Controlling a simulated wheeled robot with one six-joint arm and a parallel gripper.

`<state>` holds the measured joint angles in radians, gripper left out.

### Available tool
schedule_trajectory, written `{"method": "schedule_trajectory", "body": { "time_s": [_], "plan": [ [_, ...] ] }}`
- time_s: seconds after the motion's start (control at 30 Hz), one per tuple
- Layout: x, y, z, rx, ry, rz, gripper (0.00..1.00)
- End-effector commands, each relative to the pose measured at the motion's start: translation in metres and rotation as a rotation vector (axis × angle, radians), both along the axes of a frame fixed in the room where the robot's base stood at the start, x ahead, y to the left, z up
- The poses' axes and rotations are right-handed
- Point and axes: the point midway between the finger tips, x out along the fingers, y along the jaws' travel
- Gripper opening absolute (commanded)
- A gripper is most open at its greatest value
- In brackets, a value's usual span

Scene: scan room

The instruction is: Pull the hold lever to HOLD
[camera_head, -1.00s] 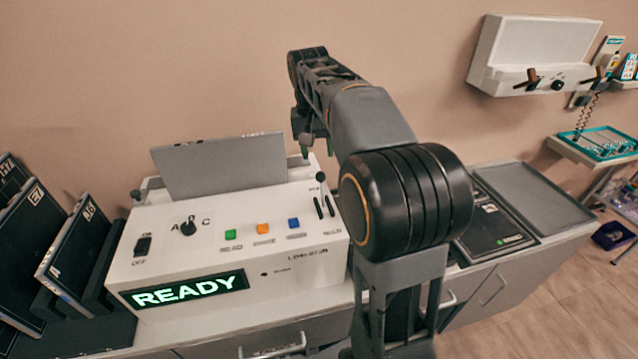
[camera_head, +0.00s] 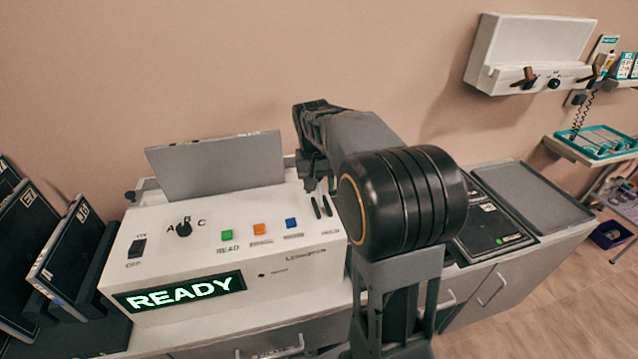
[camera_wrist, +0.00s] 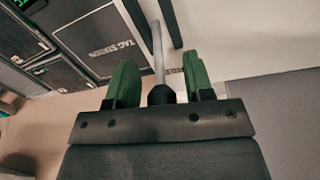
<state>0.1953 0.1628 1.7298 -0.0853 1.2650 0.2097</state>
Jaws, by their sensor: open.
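The hold lever shows in the wrist view as a thin metal rod with a dark knob (camera_wrist: 160,95), rising from the panel between two dark slots. My gripper (camera_wrist: 160,72) is open, with one green finger on each side of the lever. Gaps show between the fingers and the knob. In the head view my gripper (camera_head: 313,182) is low over the right rear of the white console (camera_head: 290,262), and it hides the lever. The slots (camera_head: 322,207) show just below it. The console display (camera_head: 185,291) reads READY.
A grey upright plate (camera_head: 215,165) stands behind the console, left of my gripper. Coloured buttons (camera_head: 259,229) and a rotary knob (camera_head: 183,229) are on the panel. Dark cassettes (camera_head: 58,250) stand at the left. A dark cassette (camera_head: 490,222) lies on the counter at the right.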

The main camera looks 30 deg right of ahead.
Motion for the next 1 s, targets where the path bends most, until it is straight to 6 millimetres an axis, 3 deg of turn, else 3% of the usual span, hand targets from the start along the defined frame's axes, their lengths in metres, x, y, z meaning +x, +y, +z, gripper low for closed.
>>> {"method": "schedule_trajectory", "body": {
  "time_s": [0.1,0.57,1.0],
  "plan": [
    [0.0,0.0,0.0,0.0,0.0,0.0,0.46],
    [0.0,0.0,0.0003,0.0,0.0,0.0,0.02],
    [0.0,0.0003,-0.0009,-0.008,-0.036,0.0,0.0]
  ]
}}
